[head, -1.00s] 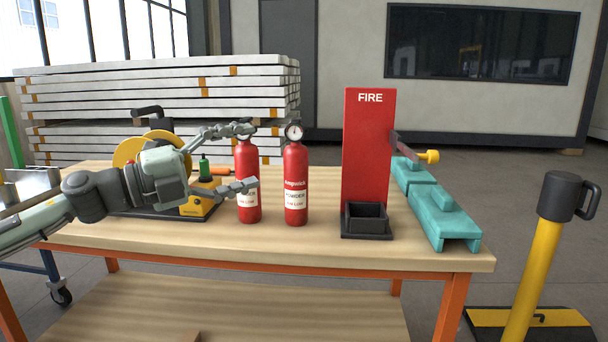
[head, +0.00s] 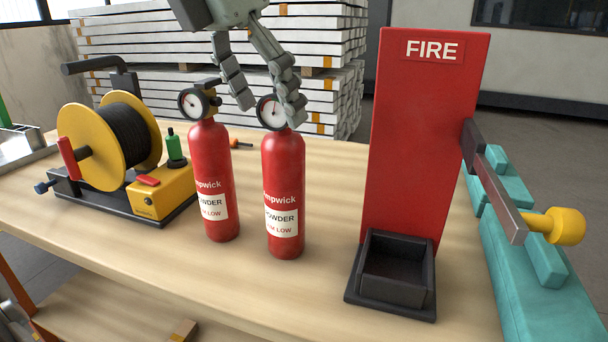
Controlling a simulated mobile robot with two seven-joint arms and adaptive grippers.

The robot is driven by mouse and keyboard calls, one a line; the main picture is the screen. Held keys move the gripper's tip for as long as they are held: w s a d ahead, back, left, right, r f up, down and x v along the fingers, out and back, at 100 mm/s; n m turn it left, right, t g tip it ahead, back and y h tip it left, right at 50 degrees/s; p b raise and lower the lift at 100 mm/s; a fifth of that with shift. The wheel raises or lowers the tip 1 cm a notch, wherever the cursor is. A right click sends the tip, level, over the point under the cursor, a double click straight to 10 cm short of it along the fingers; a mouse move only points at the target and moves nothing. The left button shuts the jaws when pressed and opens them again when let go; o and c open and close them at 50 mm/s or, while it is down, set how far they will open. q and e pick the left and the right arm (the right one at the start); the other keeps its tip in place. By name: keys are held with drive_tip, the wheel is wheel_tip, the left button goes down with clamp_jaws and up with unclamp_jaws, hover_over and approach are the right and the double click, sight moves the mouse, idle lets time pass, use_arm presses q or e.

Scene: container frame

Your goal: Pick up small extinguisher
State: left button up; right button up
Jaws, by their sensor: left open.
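Two red extinguishers of similar size stand upright side by side on the wooden workbench: the left extinguisher (head: 212,170) and the right extinguisher (head: 284,180). Each has a round gauge on top and a white label. My left gripper (head: 270,110) comes down from the top of the head view, open, with its fingers pointing down. One finger is between the two extinguisher tops; the other overlaps the right extinguisher's head and partly hides it. I cannot tell whether that finger touches it. My right gripper is not in view.
A red FIRE stand (head: 420,140) with an empty black holder (head: 398,270) is on the right. A yellow cable reel (head: 95,145) is at the left. Bare bench (head: 240,285) lies in front of the extinguishers.

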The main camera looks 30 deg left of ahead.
sight(278, 133)
use_arm(q)
drive_tip(key=x, duration=0.6)
drive_tip(key=shift+s+f, duration=0.2)
drive_tip(key=shift+f, duration=0.1)
drive_tip(key=shift+w+f, duration=0.25)
drive_tip(key=shift+f, duration=0.2)
clamp_jaws()
drive_tip(key=shift+w+r, duration=0.1)
